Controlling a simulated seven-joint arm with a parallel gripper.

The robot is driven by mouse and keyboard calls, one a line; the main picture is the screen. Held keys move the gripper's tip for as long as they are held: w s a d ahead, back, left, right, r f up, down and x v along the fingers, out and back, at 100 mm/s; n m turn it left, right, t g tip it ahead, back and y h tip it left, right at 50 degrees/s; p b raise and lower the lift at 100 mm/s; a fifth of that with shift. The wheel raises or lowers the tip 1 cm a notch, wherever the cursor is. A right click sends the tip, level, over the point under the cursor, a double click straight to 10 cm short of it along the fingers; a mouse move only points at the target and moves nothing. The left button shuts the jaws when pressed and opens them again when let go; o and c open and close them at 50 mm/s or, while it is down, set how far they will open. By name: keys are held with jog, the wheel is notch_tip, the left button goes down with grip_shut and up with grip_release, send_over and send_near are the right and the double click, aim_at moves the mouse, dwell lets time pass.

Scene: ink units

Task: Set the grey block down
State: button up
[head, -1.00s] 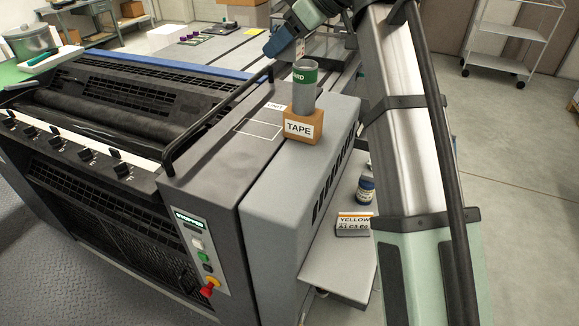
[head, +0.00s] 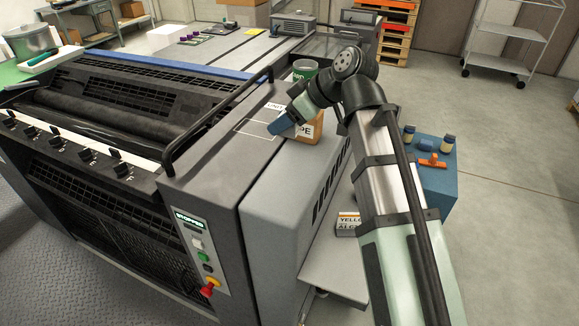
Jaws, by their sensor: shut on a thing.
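A white label (head: 273,106) lies beside the rectangle.
A grey can with a green band (head: 304,68) stands at the tape box, partly behind my arm. A box marked YELLOW (head: 348,224) lies on the lower shelf (head: 328,272). A black rail (head: 215,118) rises to the left. A blue cart (head: 437,188) holds jars and an orange item.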

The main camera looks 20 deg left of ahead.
jog(key=shift+f, duration=5.3)
jog(key=shift+f, duration=0.15)
jog(key=o, duration=1)
jog(key=v, duration=1.2)
